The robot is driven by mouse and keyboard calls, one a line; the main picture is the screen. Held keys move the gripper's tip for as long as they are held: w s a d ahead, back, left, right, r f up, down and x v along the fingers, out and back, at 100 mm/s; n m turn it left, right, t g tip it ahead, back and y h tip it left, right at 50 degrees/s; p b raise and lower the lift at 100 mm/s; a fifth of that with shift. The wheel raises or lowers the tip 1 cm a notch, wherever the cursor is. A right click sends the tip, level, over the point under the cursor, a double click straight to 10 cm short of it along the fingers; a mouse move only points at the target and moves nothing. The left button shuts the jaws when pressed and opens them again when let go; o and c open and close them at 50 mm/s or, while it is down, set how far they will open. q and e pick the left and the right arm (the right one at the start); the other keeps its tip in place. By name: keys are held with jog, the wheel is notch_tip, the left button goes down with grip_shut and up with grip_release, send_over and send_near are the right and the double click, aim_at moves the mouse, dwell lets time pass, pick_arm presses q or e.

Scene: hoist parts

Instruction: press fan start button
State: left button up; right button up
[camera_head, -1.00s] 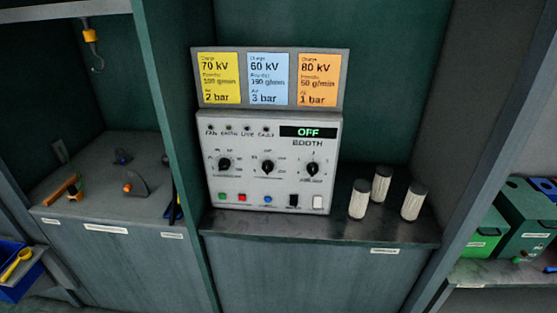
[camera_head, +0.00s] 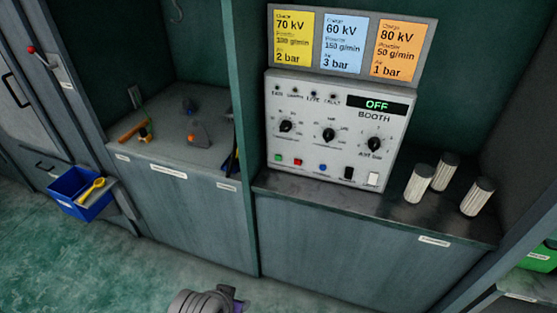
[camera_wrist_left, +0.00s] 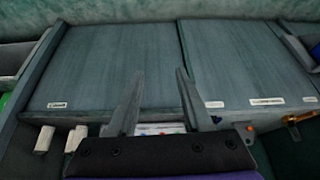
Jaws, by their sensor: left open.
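The booth control panel (camera_head: 350,150) stands upright on a dark shelf, with its display reading OFF. A green button (camera_head: 278,157) is at the left of its bottom row, beside a red button (camera_head: 298,162) and a blue button (camera_head: 322,168). Dark knobs and small lamps sit above; one lamp label seems to read FAN. A grey and purple part of my arm shows at the bottom edge. In the left wrist view, my left gripper (camera_wrist_left: 159,73) is open and empty. A strip of the panel (camera_wrist_left: 150,129) shows low between its fingers. My right gripper is out of view.
Colored setting cards (camera_head: 345,44) stand above the panel. Three pale cylinders (camera_head: 445,172) stand to its right. A divider (camera_head: 245,140) separates it from a left shelf (camera_head: 190,150) with small tools. A blue bin (camera_head: 75,190) is further left. The green floor in front looks clear.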

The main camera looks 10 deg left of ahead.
pick_arm(q)
grip_shut()
dwell(1.7)
